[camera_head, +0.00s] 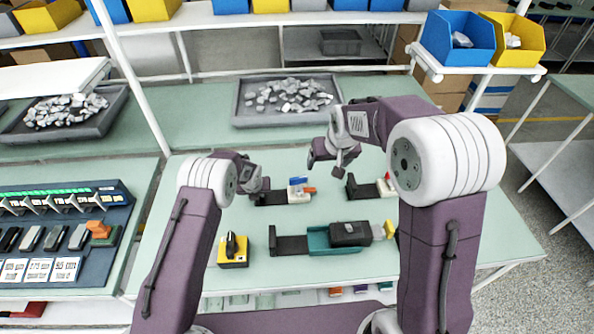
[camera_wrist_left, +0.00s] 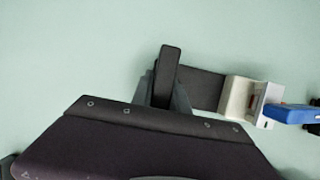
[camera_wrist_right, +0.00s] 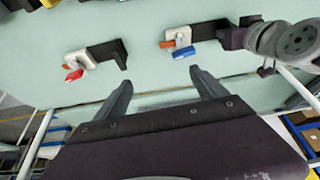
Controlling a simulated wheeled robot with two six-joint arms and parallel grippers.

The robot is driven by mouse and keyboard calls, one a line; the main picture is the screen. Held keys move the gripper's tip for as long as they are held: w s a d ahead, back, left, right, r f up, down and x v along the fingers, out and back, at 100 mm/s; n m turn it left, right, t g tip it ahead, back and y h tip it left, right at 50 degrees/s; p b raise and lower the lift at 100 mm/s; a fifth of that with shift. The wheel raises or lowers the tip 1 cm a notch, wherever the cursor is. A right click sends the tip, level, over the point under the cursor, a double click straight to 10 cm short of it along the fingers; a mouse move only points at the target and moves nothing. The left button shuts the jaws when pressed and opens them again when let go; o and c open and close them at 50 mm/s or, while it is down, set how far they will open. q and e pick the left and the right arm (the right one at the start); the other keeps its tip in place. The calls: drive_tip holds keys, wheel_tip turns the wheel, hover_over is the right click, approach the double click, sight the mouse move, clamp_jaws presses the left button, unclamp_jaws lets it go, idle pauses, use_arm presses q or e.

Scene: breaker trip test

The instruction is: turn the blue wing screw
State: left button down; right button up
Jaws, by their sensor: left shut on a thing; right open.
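The blue wing screw (camera_head: 297,181) sits on a white block (camera_head: 299,196) at the right end of a black bracket (camera_head: 270,198). An orange piece (camera_head: 310,190) sticks out beside it. The blue screw also shows in the left wrist view (camera_wrist_left: 288,113) and the right wrist view (camera_wrist_right: 184,52). My left gripper (camera_head: 262,185) is shut on the bracket's upright black end (camera_wrist_left: 168,75), left of the screw. My right gripper (camera_head: 333,158) is open and empty, above the table behind and right of the screw; its spread fingers show in the right wrist view (camera_wrist_right: 160,85).
A similar black bracket with a white block and red wing screw (camera_wrist_right: 73,75) stands to the right. Nearer are a teal holder with a black block (camera_head: 350,233) and a yellow switch box (camera_head: 233,252). A grey tray of pale pieces (camera_head: 288,98) lies behind.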

sight(299, 179)
drive_tip(key=w+a+f+n, duration=0.1)
drive_tip(key=w+a+f, duration=0.2)
drive_tip(key=w+a, duration=0.2)
drive_tip(key=x, duration=0.4)
drive_tip(key=s+a+x, duration=0.1)
drive_tip(key=x, duration=0.4)
drive_tip(key=a+x, duration=0.1)
drive_tip(key=x, duration=0.4)
drive_tip(key=shift+s+f, duration=0.35)
drive_tip(key=shift+s, duration=0.05)
drive_tip(key=c, duration=1.4)
drive_tip(key=shift+n, duration=0.3)
drive_tip(key=shift+y, duration=0.3)
